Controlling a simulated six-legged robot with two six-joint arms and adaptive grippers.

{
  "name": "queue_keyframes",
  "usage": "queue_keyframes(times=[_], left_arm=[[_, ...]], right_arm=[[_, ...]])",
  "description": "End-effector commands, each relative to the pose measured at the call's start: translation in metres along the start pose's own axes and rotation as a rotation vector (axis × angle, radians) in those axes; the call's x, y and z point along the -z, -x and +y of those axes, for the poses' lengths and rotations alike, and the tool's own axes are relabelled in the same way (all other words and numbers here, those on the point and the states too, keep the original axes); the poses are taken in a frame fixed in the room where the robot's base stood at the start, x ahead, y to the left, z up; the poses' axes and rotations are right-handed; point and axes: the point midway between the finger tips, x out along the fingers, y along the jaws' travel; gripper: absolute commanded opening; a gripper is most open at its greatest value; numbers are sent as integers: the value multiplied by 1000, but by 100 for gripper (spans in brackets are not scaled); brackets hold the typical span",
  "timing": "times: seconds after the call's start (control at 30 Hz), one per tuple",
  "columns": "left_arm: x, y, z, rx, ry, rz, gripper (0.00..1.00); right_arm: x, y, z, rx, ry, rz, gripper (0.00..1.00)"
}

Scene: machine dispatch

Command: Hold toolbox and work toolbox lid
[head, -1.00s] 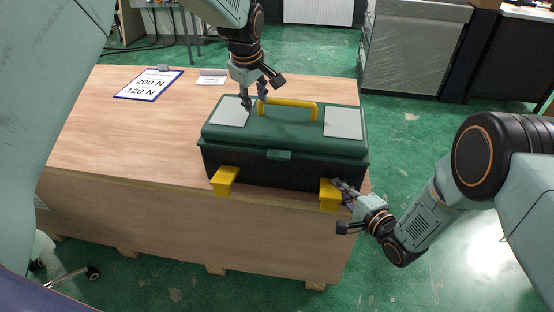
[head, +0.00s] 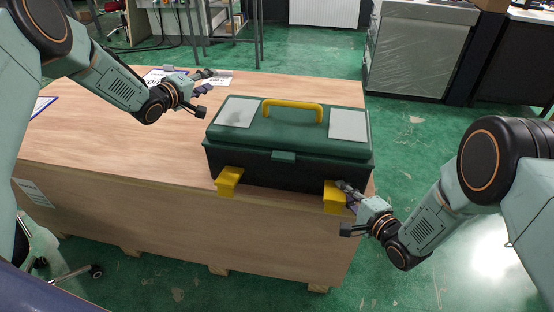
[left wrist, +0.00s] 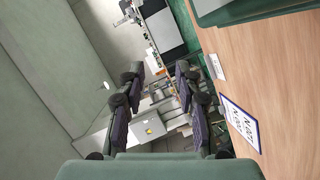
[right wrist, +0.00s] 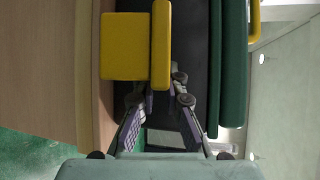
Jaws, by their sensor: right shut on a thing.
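The toolbox (head: 250,163) is dark with a green lid (head: 290,138) and a yellow handle (head: 293,106); it stands on the wooden table near its front right edge. The lid lies closed on the box. Two yellow latches stick out at its front, a left one (head: 228,181) and a right one (head: 335,196). My right gripper (head: 347,193) is shut on the right latch, which also shows in the right wrist view (right wrist: 160,46). My left gripper (head: 203,92) is open and empty, left of the toolbox and apart from it. It also shows open in the left wrist view (left wrist: 160,90).
The wooden table (head: 120,150) has free room to the left of the toolbox. A blue-edged sheet (left wrist: 241,124) and a small white card (head: 218,80) lie near its back edge. A wrapped cabinet (head: 420,50) stands behind on the green floor.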

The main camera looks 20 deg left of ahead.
Motion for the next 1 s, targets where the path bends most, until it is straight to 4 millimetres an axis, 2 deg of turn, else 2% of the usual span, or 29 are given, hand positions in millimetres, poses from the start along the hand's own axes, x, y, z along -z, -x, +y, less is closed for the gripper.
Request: queue_keyframes(times=[0.03,0.23,0.27,0.3,0.4,0.5,0.6,0.7,0.87,1.0], left_arm=[[1,10,-5,-48,14,-12,34],[-5,52,-7,-258,67,-97,34],[-12,59,-9,-283,77,-120,34],[-42,68,-19,-301,77,-183,34],[-93,98,-31,-370,97,-298,34],[-132,130,-36,-442,135,-388,34],[-184,137,-53,-386,202,-511,34],[-214,146,-63,-351,250,-584,34],[-234,152,-68,-327,282,-631,34],[-243,141,-63,-326,282,-635,34]], right_arm=[[-1,1,5,-11,-4,-1,0],[-1,1,5,-11,-4,-1,0],[-1,1,5,-11,-4,-1,0],[-1,1,5,-11,-4,-1,0],[-2,1,5,-11,-4,-1,0],[-2,1,5,-11,-4,-1,0],[-2,1,5,-11,-4,-1,0],[-1,1,4,-10,-3,-1,0],[-1,1,4,-10,-3,-1,0],[-1,1,4,-10,-3,-1,0]])
